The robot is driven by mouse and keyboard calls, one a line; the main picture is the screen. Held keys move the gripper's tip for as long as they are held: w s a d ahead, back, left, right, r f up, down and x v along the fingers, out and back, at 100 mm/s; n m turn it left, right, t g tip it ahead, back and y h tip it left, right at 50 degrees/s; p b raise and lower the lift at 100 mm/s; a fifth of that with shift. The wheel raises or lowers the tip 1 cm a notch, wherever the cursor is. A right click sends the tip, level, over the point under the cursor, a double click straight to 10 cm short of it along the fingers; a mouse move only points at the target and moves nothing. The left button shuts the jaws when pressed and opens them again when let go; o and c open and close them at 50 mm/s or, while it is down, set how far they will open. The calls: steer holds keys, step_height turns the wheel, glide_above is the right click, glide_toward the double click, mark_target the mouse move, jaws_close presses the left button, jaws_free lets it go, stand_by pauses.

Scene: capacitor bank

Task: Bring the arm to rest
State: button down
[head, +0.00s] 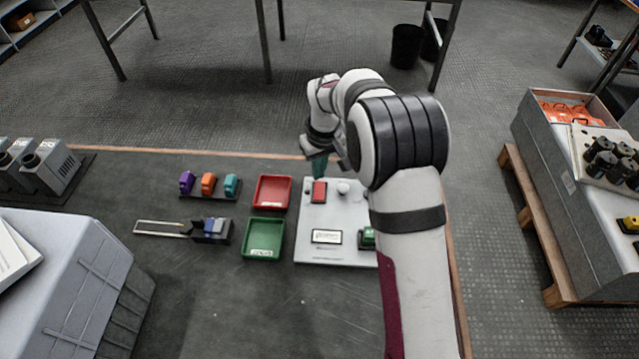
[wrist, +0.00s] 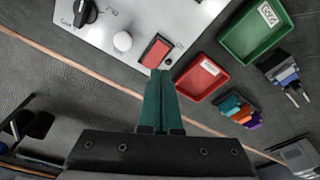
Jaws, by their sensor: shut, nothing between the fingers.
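My gripper (head: 320,168) is shut and empty, with its teal fingers together. In the head view it hangs above the far edge of the white panel, close to the red block. The wrist view shows the shut fingers (wrist: 160,95) pointing toward the red block (wrist: 157,51) on the white panel (wrist: 190,20). The fingertips look apart from the block, though the exact height is hard to tell. My arm bends over the right part of the panel and hides some of it.
A red tray (head: 272,191) and a green tray (head: 263,238) stand left of the panel. Purple, orange and teal pieces (head: 208,184) sit in a rack farther left. A black holder (head: 212,231) has blue and grey parts. The front of the table (head: 290,310) is clear.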

steer(key=s+d+r+m, duration=0.5)
steer(key=s+d+r, duration=0.2)
steer(key=s+r, duration=0.5)
steer(key=s+d+m+g, duration=0.1)
steer(key=s+d+m, duration=0.1)
steer(key=s, duration=0.9)
steer(key=s+d+m+y, duration=0.1)
steer(key=s+m, duration=0.3)
steer(key=s, duration=0.8)
steer(key=shift+s+d+f+m+g, duration=0.15)
steer(key=shift+s+d+m+g, duration=0.15)
steer(key=shift+d+g, duration=0.1)
